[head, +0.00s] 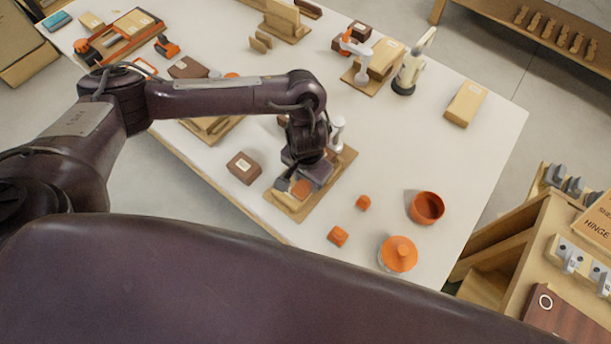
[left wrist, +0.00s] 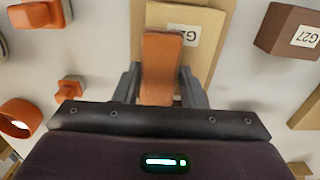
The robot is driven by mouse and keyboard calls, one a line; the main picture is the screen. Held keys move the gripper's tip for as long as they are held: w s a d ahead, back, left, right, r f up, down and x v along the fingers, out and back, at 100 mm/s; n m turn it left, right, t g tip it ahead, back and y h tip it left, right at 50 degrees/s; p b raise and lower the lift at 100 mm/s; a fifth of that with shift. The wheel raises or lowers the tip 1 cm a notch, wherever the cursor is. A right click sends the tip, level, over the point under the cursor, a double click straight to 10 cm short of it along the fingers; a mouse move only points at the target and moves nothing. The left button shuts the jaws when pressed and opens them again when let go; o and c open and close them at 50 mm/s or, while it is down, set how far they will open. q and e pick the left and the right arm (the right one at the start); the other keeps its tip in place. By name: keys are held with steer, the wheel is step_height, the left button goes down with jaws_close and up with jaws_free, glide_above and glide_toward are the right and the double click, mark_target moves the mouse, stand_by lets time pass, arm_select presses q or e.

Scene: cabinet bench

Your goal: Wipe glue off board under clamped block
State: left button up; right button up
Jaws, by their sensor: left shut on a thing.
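My left gripper (head: 299,187) is shut on an orange-brown pad (head: 302,189), low over the near end of a light wooden board (head: 325,192). In the left wrist view the pad (left wrist: 161,62) sits between the two grey fingers (left wrist: 160,88). The wooden board (left wrist: 213,45) lies beyond it there, with a label (left wrist: 186,34) partly covered by the pad. A pale clamp (head: 337,131) stands at the board's far end in the head view. My arm hides most of whatever is under it. No glue can be made out. My right gripper is not in view.
A dark labelled block (head: 243,167) lies left of the board. Two small orange pieces (head: 363,202) (head: 338,236), an orange cup (head: 427,207) and an orange-topped jar (head: 399,253) stand to the right. Another clamped block (head: 386,60) is farther back.

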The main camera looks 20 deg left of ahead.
arm_select(q)
steer(key=shift+w+a+p, duration=0.2)
steer(key=shift+w+a, duration=0.05)
steer(key=shift+a, duration=0.45)
steer(key=shift+w+a+p, duration=0.2)
steer(key=shift+a, duration=0.45)
steer(key=shift+w+a+p, duration=0.2)
steer(key=shift+w+a, duration=0.05)
steer(key=shift+a, duration=0.45)
steer(key=shift+d+r, duration=0.1)
steer(key=shift+d, duration=0.05)
steer(key=shift+s+d+p, duration=0.25)
steer(key=shift+d+p, duration=0.3)
steer(key=shift+d, duration=0.1)
steer(key=shift+s+d, duration=0.1)
steer(key=shift+d, duration=0.25)
steer(key=shift+s+d+p, duration=0.25)
steer(key=shift+d+p, duration=0.3)
steer(key=shift+s+d+f, duration=0.2)
steer(key=shift+d, duration=0.2)
steer(key=shift+a, duration=0.2)
